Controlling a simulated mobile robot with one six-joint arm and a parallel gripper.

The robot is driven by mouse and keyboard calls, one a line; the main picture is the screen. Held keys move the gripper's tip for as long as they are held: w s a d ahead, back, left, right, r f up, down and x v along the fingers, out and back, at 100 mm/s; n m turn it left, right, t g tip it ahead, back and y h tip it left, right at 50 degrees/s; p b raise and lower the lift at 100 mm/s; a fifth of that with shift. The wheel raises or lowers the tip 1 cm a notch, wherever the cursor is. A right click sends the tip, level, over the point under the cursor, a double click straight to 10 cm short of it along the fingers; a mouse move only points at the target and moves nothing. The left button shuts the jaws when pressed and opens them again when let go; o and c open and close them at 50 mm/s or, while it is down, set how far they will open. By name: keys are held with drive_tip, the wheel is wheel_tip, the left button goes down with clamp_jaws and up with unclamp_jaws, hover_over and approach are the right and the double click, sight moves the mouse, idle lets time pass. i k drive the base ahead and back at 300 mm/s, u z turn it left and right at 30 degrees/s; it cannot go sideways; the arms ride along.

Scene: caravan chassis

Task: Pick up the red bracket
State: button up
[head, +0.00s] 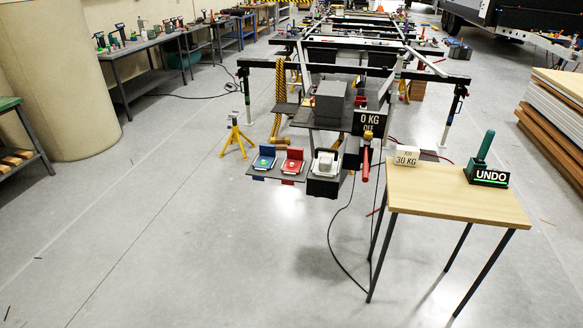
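I cannot tell for sure that the red piece is the bracket. A red upright handle (365,165) hangs farther right, below a brass-coloured knob. My gripper is not in view.
A wooden table (455,195) at right carries a white 30 KG block (406,157) and a green lever by an UNDO sign (490,178). A yellow stand (235,137) is left of the chassis. Black cables trail near the table.

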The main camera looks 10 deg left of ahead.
sight(294, 155)
drive_tip(key=z, duration=0.45)
drive_tip(key=k, duration=0.2)
drive_tip(key=u, duration=2.5)
drive_tip(key=i, duration=1.15)
drive_tip(key=z, duration=0.35)
